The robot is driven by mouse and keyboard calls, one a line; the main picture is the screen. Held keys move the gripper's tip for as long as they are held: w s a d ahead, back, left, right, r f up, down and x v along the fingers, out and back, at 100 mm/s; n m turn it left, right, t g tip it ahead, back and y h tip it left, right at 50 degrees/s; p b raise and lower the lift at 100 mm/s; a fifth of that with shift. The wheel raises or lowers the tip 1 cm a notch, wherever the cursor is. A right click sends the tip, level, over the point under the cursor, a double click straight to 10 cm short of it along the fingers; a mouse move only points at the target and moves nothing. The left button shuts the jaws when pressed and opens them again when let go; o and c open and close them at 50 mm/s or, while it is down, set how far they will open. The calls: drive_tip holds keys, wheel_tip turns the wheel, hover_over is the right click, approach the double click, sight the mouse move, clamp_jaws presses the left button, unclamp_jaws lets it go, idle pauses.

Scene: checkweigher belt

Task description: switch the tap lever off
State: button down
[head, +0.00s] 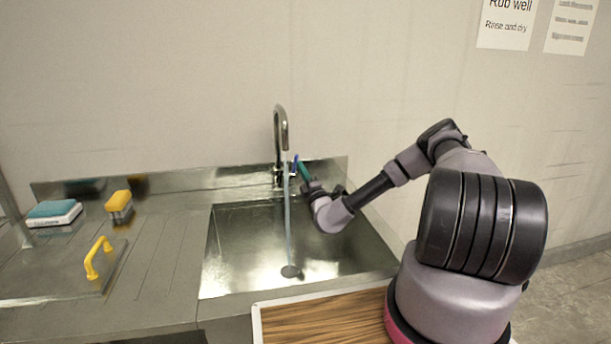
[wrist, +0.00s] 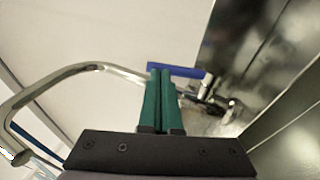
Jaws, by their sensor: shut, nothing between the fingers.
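The chrome tap (head: 279,135) rises at the back of the steel sink, and a stream of water (head: 288,225) runs from its spout down to the drain. The tap's curved spout (wrist: 75,72) also shows in the wrist view. The blue tap lever (wrist: 178,70) lies behind the tips of my gripper (wrist: 161,72), whose green fingers are shut together with nothing between them. The fingertips overlap the lever in the picture; I cannot tell if they touch it. In the head view my gripper (head: 301,168) is just right of the tap, and the lever (head: 296,160) is partly hidden.
The steel sink (head: 345,262) lies below my arm. On the drainboard at left are a yellow sponge (head: 118,201), a teal-and-white box-like item (head: 54,212) and a yellow handle (head: 96,257). A wood-topped surface (head: 325,318) is in front. The wall stands close behind the tap.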

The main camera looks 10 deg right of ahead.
drive_tip(key=shift+w+a+r, duration=0.15)
drive_tip(key=shift+w+r, duration=0.05)
drive_tip(key=shift+w, duration=0.3)
drive_tip(key=shift+r, duration=0.1)
drive_tip(key=w+r+g, duration=0.2)
drive_tip(key=shift+w+m, duration=0.3)
drive_tip(key=shift+w, duration=0.1)
drive_tip(key=shift+w+r, duration=0.15)
drive_tip(key=shift+h, duration=0.4)
